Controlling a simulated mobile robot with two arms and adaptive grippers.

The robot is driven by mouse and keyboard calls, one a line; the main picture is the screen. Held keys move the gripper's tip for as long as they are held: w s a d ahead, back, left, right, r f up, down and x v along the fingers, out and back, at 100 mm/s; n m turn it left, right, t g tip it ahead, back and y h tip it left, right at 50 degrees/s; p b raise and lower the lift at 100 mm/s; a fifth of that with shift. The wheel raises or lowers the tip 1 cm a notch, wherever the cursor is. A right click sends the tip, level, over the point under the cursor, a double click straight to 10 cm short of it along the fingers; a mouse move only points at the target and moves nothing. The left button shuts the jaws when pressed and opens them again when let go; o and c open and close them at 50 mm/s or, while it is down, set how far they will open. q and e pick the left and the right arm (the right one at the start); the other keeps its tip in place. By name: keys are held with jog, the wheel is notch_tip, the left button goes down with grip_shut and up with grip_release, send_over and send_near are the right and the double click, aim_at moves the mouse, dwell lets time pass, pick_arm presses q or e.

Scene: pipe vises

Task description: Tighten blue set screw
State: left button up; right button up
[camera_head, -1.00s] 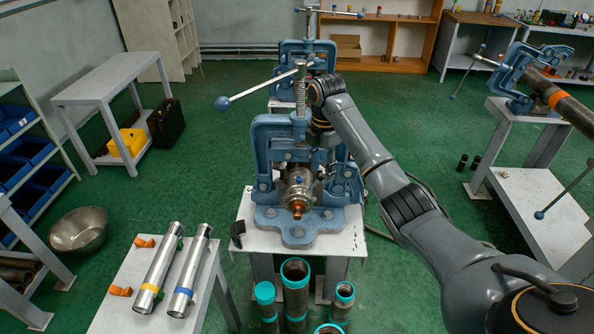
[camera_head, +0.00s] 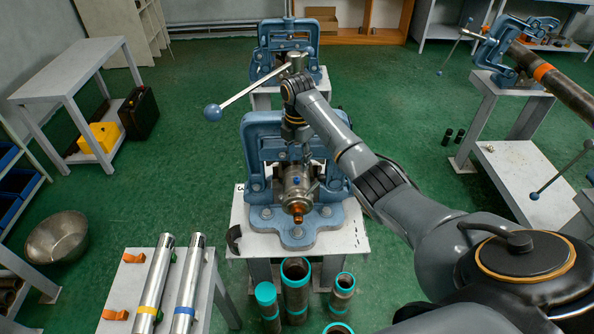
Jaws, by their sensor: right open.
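The blue set screw (camera_head: 296,180) is a small blue spot on top of the silver cylindrical fitting (camera_head: 298,192). The fitting, with an orange-copper nose at its front, is clamped in the blue pipe vise (camera_head: 255,150) on the near stand. My right gripper (camera_head: 297,157) points down just above and behind the screw, in front of the vise frame. Its fingers are small and dark here and are open, with nothing visible between them. I cannot tell whether they touch the fitting. My left gripper is out of view.
The vise's long handle (camera_head: 250,90) sticks out left of my wrist. Two silver tubes with yellow (camera_head: 155,280) and blue (camera_head: 188,280) bands lie on a low table at left. Teal-rimmed pipes (camera_head: 295,290) stand below the vise. Another vise (camera_head: 275,48) stands behind.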

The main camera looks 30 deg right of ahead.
aim_at(297, 179)
jog(key=f, duration=0.4)
jog(key=shift+w+p, duration=0.2)
jog(key=shift+p, duration=0.15)
notch_tip(297, 179, down, 2)
jog(key=shift+w+f, duration=0.15)
jog(key=shift+f, duration=0.05)
jog(key=shift+f+p, duration=0.3)
jog(key=shift+f, duration=0.3)
jog(key=shift+c, duration=0.8)
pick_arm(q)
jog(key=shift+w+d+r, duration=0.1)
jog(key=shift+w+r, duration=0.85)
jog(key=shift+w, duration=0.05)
pick_arm(e)
grip_shut()
